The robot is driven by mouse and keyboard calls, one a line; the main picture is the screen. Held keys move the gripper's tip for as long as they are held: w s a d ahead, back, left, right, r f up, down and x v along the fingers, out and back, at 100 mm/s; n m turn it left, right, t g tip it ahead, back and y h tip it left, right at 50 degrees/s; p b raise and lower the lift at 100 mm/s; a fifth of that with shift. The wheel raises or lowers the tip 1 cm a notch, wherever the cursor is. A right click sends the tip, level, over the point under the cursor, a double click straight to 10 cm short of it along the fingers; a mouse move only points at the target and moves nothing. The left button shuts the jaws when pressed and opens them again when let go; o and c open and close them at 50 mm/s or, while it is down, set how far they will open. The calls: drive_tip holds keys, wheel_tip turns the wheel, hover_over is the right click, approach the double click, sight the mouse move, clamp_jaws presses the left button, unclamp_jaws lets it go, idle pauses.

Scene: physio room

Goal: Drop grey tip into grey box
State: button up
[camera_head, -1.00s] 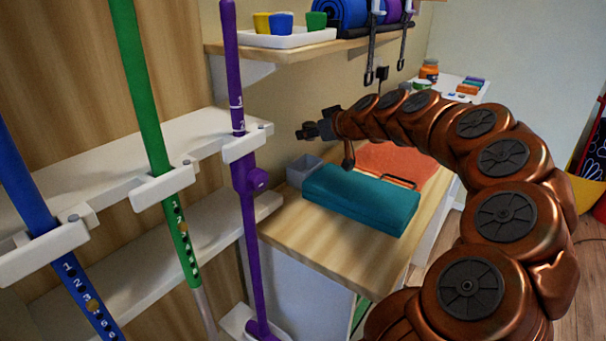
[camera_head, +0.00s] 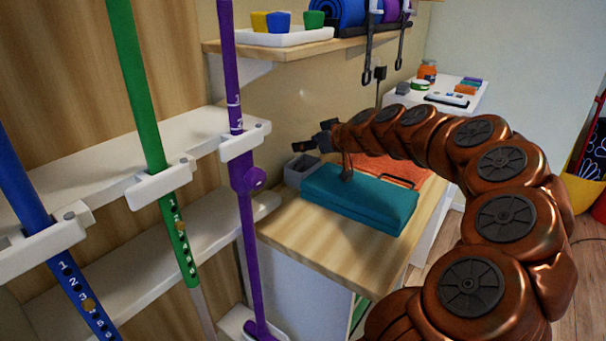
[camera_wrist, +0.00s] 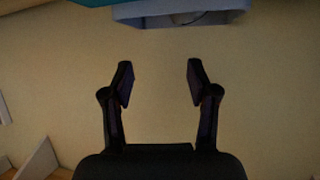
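The small grey box (camera_head: 293,178) stands at the back of the wooden table, beside the teal bundle. It also shows at the top edge of the wrist view (camera_wrist: 150,13), partly cut off. A greyish rounded shape (camera_wrist: 188,17) shows inside it, which may be the grey tip; I cannot tell for sure. My gripper (camera_head: 303,146) is just above the box in the head view. In the wrist view my gripper (camera_wrist: 158,82) has its two black fingers apart with nothing between them.
The teal bundle (camera_head: 360,200) and an orange cloth (camera_head: 400,168) lie on the table (camera_head: 320,245). A purple pole (camera_head: 248,215) stands left of the box. A shelf (camera_head: 270,47) with a white tray hangs above. The table's front is bare.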

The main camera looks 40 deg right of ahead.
drive_tip(key=shift+s, duration=0.1)
drive_tip(key=v, duration=1.2)
idle(0.4)
